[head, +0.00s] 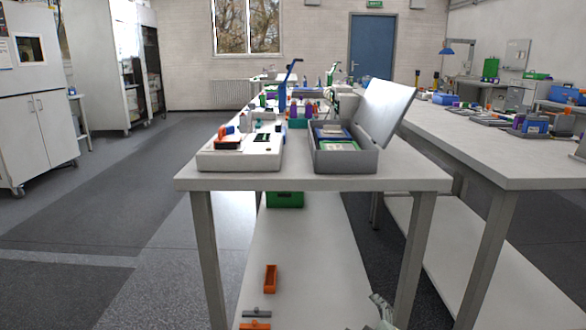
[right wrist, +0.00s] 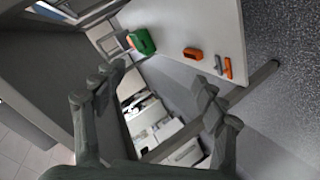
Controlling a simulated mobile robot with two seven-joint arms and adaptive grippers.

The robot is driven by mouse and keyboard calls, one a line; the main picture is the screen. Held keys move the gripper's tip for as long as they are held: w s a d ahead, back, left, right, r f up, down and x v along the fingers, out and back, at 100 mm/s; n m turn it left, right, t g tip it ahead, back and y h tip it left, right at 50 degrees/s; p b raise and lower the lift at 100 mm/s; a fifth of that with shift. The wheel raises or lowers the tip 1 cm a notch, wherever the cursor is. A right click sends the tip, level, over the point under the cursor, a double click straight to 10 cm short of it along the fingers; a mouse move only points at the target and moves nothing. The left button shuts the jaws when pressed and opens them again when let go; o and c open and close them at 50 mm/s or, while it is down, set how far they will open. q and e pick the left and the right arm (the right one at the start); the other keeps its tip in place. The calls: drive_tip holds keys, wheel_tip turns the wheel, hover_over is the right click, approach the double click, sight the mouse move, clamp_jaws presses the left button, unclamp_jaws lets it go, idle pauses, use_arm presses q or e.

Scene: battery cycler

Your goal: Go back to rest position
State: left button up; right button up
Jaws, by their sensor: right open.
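My right gripper (right wrist: 162,82) is open and empty in the right wrist view, with its two fingers spread wide apart. In the head view part of my right gripper (head: 380,312) shows at the bottom edge, beside the lower shelf of the near table. It appears clear of the table leg. My left gripper is in neither view. The near table (head: 330,183) carries a white battery cycler unit (head: 240,158) and a grey box (head: 345,160) with its lid raised.
On the lower shelf (head: 318,265) lie an orange tray (head: 270,278), a small grey part (head: 257,312), another orange part (head: 254,326) and a green bin (head: 285,199). A second table (head: 480,165) stands at the right. Open floor (head: 120,225) lies to the left.

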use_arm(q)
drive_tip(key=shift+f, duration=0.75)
use_arm(e)
drive_tip(key=s+d+f+m+g, duration=0.3)
drive_tip(key=s+f, duration=0.3)
drive_tip(key=s, duration=0.3)
drive_tip(key=s+d+f+m+g+h, duration=0.1)
drive_tip(key=s+d+f+m+g, duration=0.2)
drive_tip(key=s+f, duration=0.3)
drive_tip(key=s+d+f+m+g+h, duration=0.1)
drive_tip(key=s+d+f+m+g, duration=0.2)
drive_tip(key=s, duration=0.9)
wheel_tip(320, 180, down, 4)
drive_tip(key=shift+d+r, duration=0.2)
drive_tip(key=shift+d, duration=0.85)
